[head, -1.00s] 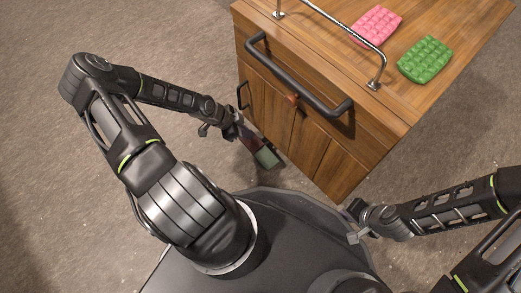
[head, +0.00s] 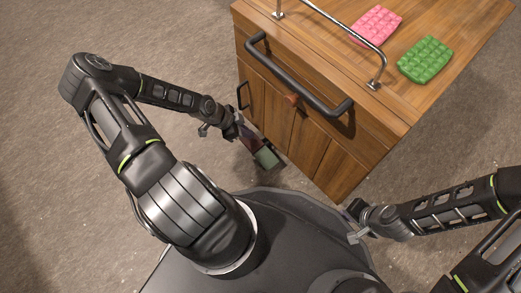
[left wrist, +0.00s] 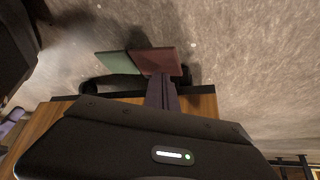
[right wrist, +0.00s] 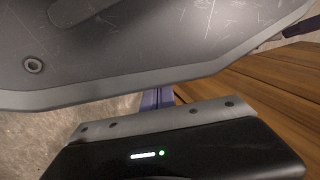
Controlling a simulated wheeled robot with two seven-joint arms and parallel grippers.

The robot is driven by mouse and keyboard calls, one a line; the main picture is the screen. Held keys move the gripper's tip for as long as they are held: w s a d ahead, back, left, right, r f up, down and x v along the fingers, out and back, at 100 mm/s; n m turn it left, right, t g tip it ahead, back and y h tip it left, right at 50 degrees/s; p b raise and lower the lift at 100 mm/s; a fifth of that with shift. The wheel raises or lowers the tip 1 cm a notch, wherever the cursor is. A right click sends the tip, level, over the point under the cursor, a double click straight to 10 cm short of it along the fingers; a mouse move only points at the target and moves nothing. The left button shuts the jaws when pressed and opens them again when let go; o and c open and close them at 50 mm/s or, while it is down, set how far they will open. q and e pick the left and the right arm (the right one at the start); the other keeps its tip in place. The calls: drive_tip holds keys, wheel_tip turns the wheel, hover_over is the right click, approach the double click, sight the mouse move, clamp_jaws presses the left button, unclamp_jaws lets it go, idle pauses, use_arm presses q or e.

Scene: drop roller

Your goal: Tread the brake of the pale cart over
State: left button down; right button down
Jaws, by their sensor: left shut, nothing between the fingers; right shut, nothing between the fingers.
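The wooden cart (head: 318,150) stands ahead of me, brown in the picture. Low at its near left side are two brake pads side by side, a dark red pad (head: 250,143) and a green pad (head: 266,158). In the left wrist view the red pad (left wrist: 158,60) and green pad (left wrist: 113,64) lie beyond the fingers. My left gripper (head: 238,129) is shut and empty, its tips at the red pad's edge; I cannot tell if they touch. My right gripper (head: 352,207) is shut and empty beside the cart's near corner; its fingers (right wrist: 157,98) show in the right wrist view.
The cart has a black push handle (head: 297,78) and a metal rail (head: 338,38) on top. Bare floor (head: 180,40) is free to the left. My dark base fills the foreground.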

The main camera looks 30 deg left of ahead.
use_arm(q)
drive_tip(key=shift+f+b, duration=1)
drive_tip(key=shift+f, duration=0.25)
idle(0.5)
drive_tip(key=shift+r, duration=0.1)
drive_tip(key=shift+r+p, duration=1.3)
drive_tip(key=shift+r, duration=0.15)
drive_tip(key=s+a+r+p, duration=0.1)
drive_tip(key=s+a+p, duration=0.1)
drive_tip(key=s, duration=0.5)
drive_tip(key=s+a+r+p, duration=0.1)
drive_tip(key=s+a+p, duration=0.1)
drive_tip(key=s, duration=0.5)
drive_tip(key=shift+s+a+p, duration=0.15)
drive_tip(key=shift+s+p, duration=0.05)
drive_tip(key=shift+p, duration=0.55)
